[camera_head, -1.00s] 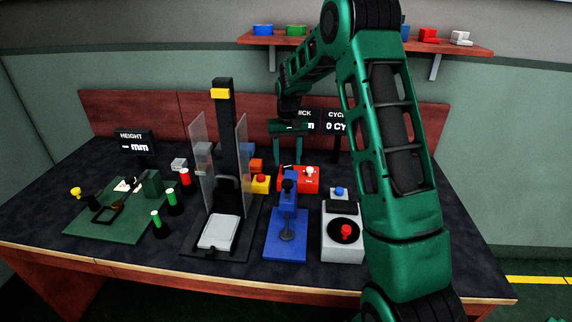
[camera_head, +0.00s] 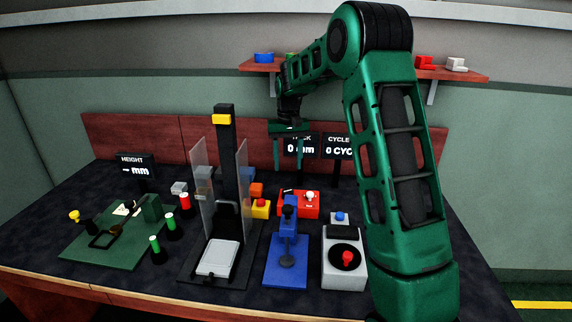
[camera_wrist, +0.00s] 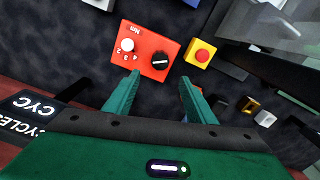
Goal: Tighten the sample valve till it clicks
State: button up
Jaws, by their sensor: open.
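My gripper (camera_head: 288,160) is open and empty, held above the back of the bench behind the blue press (camera_head: 285,240). In the wrist view its two fingers (camera_wrist: 160,78) are apart, below a red box (camera_wrist: 148,42) in the picture. That box carries a white knob, a black knob and the marking "Nm"; it also shows in the head view (camera_head: 296,209). A grey unit (camera_head: 344,272) has a black disc with a red knob (camera_head: 347,258) and a blue button. I cannot tell which of these is the sample valve.
A yellow box with a red button (camera_head: 261,208) sits left of the red box. A tall black stand (camera_head: 225,150) with clear panels is further left. Displays (camera_head: 338,146) stand behind.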

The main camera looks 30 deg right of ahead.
aim_at(289, 191)
jog(key=f+n, duration=0.2)
jog(key=f, duration=0.1)
jog(key=f+n, duration=0.2)
jog(key=f, duration=0.2)
jog(key=f+n, duration=0.2)
jog(key=f, duration=0.2)
jog(key=shift+s, duration=0.4)
jog(key=c, duration=1)
jog(key=shift+c, duration=0.2)
